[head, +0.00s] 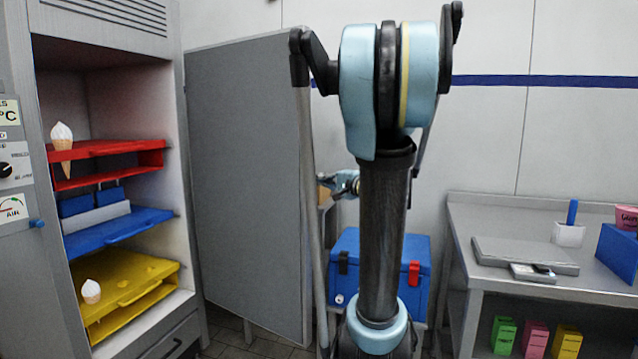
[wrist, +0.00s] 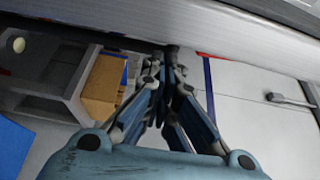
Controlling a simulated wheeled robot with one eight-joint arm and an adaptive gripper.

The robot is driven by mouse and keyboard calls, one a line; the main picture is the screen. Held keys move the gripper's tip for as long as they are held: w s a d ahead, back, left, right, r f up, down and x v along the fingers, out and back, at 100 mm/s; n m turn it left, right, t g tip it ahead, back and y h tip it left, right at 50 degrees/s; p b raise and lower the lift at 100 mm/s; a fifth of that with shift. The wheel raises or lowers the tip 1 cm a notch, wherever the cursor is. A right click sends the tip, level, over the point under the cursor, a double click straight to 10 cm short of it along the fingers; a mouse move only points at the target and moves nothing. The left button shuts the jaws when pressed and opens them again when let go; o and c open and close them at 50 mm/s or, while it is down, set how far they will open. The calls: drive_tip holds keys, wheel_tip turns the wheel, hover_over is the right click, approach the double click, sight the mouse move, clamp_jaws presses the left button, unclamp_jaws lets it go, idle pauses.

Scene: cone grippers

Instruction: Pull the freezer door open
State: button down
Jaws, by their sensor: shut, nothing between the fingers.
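The freezer (head: 165,200) stands at the left in the head view, its shelves exposed. Its grey door (head: 245,180) is swung wide open to the right of the shelves. A long vertical handle bar (head: 305,200) runs down the door's free edge. My gripper (wrist: 168,52) is shut and empty in the wrist view, fingertips together just under a long grey bar or edge (wrist: 190,25). I cannot tell whether they touch it. In the head view, a light-blue part of my arm's end shows just right of the handle; the fingers are not clear there.
A blue cool box (head: 385,265) stands behind my arm. A steel table (head: 500,225) stands at the right. A cardboard box (wrist: 103,85) shows in the wrist view.

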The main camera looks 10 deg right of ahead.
drive_tip(key=w+d+v, duration=0.1)
drive_tip(key=v, duration=0.8)
drive_tip(key=s+a+f+n+g+h, duration=0.2)
drive_tip(key=s+a+f+n+g, duration=0.15)
drive_tip(key=s+a+f, duration=0.35)
drive_tip(key=s+a+f+n+g+h, duration=0.1)
drive_tip(key=s+a+f+n+g, duration=0.25)
drive_tip(key=f, duration=0.55)
drive_tip(key=s+d+f+n+g+h, duration=0.3)
drive_tip(key=s+d+f+h, duration=0.5)
drive_tip(key=s+f, duration=0.4)
drive_tip(key=s+g, duration=0.1)
drive_tip(key=s, duration=0.1)
drive_tip(key=shift+s+g, duration=0.4)
drive_tip(key=shift+f, duration=0.1)
drive_tip(key=shift+w+f, duration=0.2)
drive_tip(key=shift+w, duration=0.25)
